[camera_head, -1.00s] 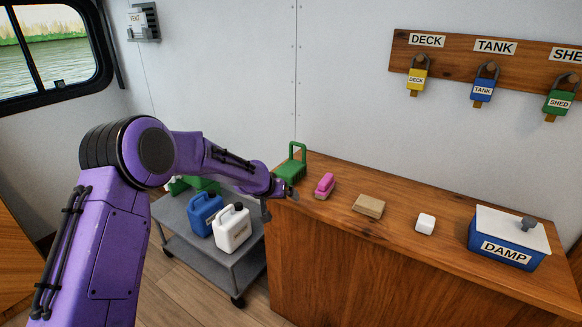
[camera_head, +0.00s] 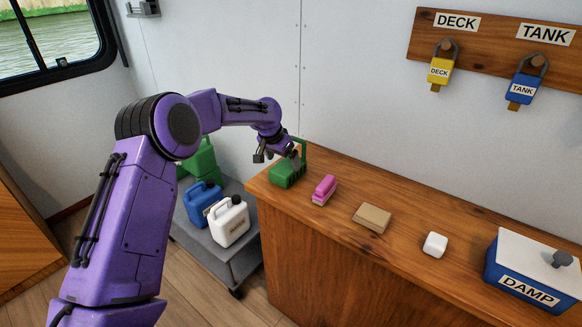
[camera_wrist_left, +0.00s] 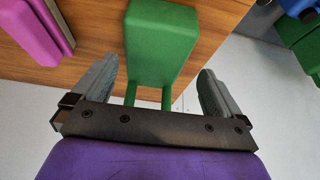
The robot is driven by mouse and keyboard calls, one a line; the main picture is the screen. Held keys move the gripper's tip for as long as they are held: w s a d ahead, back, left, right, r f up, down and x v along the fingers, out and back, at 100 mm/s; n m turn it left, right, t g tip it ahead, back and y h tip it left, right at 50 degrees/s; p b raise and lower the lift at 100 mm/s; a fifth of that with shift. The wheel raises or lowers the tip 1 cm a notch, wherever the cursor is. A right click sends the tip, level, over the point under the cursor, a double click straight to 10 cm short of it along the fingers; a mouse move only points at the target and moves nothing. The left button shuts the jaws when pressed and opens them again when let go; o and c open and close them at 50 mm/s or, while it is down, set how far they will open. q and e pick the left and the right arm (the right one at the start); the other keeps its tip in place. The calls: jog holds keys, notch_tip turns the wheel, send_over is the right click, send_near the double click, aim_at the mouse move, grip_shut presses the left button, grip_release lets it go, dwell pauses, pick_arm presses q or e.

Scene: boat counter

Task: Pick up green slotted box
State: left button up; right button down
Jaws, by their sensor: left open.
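The green slotted box (camera_head: 287,175), with an upright loop handle, stands at the left end of the wooden counter. My left gripper (camera_head: 278,157) is open at the box, its fingers partly covering the box and handle in the head view. In the left wrist view the green box (camera_wrist_left: 160,45) lies between and ahead of the two grey fingers, with a gap on each side. Two green handle bars run back toward the gripper's palm. The slots are hard to make out. My right gripper is not in view.
On the counter (camera_head: 330,232) stand a pink brush (camera_head: 324,189), a tan block (camera_head: 371,217), a white block (camera_head: 434,244) and a blue DAMP box (camera_head: 530,275). A grey cart (camera_head: 215,253) at left holds blue (camera_head: 201,203), white (camera_head: 229,222) and green (camera_head: 201,160) cans. Padlocks hang on the wall.

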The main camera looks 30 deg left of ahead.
aim_at(288, 165)
pick_arm(q)
jog(key=x, duration=0.3)
jog(key=p+x, duration=0.1)
jog(key=x, duration=0.1)
jog(key=shift+w+d+f, duration=0.2)
jog(key=shift+w+d, duration=0.1)
jog(key=shift+w, duration=0.1)
jog(key=c, duration=1)
jog(key=shift+o, duration=0.2)
